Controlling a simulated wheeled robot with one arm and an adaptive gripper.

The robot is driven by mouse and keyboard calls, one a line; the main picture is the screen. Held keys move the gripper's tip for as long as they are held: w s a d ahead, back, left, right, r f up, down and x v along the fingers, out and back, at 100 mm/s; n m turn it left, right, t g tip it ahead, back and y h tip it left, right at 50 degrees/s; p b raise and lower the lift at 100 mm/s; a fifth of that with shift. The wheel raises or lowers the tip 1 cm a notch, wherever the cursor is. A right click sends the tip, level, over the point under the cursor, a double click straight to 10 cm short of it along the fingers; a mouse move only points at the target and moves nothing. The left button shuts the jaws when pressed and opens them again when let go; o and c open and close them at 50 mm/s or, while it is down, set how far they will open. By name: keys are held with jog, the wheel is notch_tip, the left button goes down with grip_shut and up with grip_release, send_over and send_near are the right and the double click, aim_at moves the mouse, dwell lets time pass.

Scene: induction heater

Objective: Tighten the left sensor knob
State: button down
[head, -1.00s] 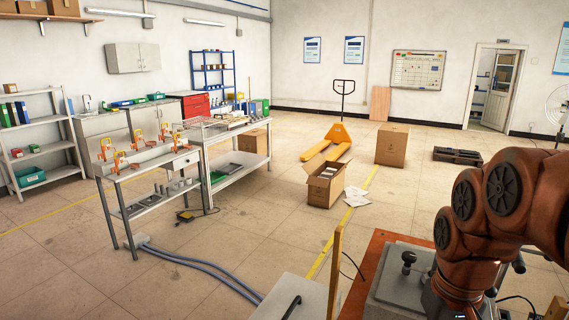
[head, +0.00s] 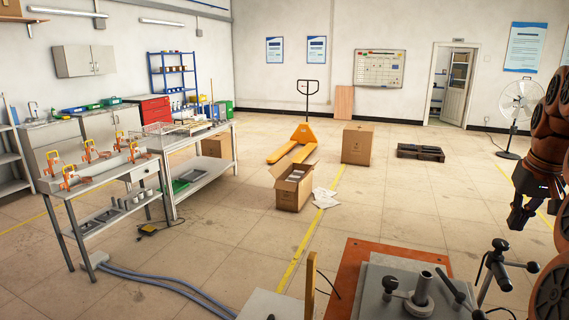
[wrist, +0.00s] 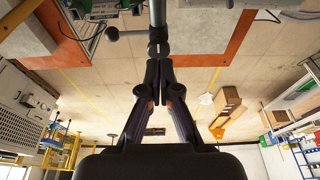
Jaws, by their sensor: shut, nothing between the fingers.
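In the head view, a grey station plate (head: 352,298) on an orange-brown base carries a black knob (head: 390,285) on a short stem. To its right are a grey cylindrical post (head: 422,288) and a stand with a black handle (head: 501,246). I cannot tell which of these is the left sensor knob. My gripper (head: 518,222) hangs at the right, pointing down and away from the knob in the picture. In the wrist view, my gripper (wrist: 159,64) is shut and empty. A grey upright rod (wrist: 157,14) and a round-ended handle (wrist: 112,34) show beyond its fingertips.
At the left, a grey bench (head: 100,180) holds orange clamps. An open cardboard box (head: 293,190) and a closed one (head: 357,145) stand on the floor near a yellow pallet jack (head: 295,143).

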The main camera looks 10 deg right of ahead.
jog(key=f+b, duration=0.1)
jog(key=f, duration=0.1)
jog(key=f+b, duration=0.1)
jog(key=f, duration=0.2)
jog(key=shift+s+d+f+b, duration=0.15)
jog(key=shift+s+f+b, duration=0.1)
jog(key=shift+b, duration=0.15)
jog(key=shift+w+f+b, duration=0.1)
jog(key=shift+f+b, duration=0.25)
jog(key=shift+f, duration=0.3)
jog(key=shift+w, duration=0.15)
dwell(0.3)
jog(key=shift+s+b, duration=0.3)
jog(key=w+p+v, duration=0.1)
jog(key=p+v, duration=0.1)
jog(key=v, duration=0.3)
jog(key=shift+d+r+p, duration=0.2)
jog(key=shift+r+p, duration=0.15)
jog(key=shift+r, duration=0.2)
